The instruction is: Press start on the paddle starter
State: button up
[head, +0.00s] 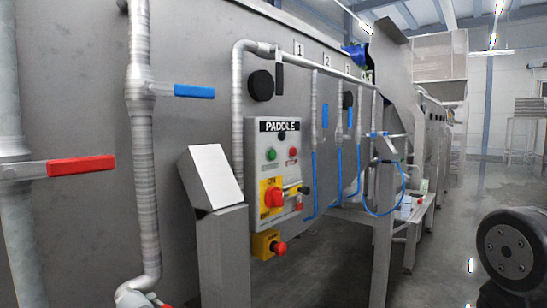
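The paddle starter (258,141) is a grey box on the steel wall of the machine, near the middle of the head view, with a black "PADDLE" label across its top. A green button (271,154) sits at its upper left and a red button (293,152) to the right of it. A small dark knob (282,136) is between and above them. Below is a red rotary switch (274,197) on a yellow plate. Nothing covers the buttons.
A slanted steel box on a post (222,250) stands just left of the starter. A yellow box with a red mushroom button (280,248) is below it. Pipes with a red-handled valve (81,166) and a blue-handled valve (194,91) stand at left. Floor is open at right.

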grip_shut()
dwell(1.8)
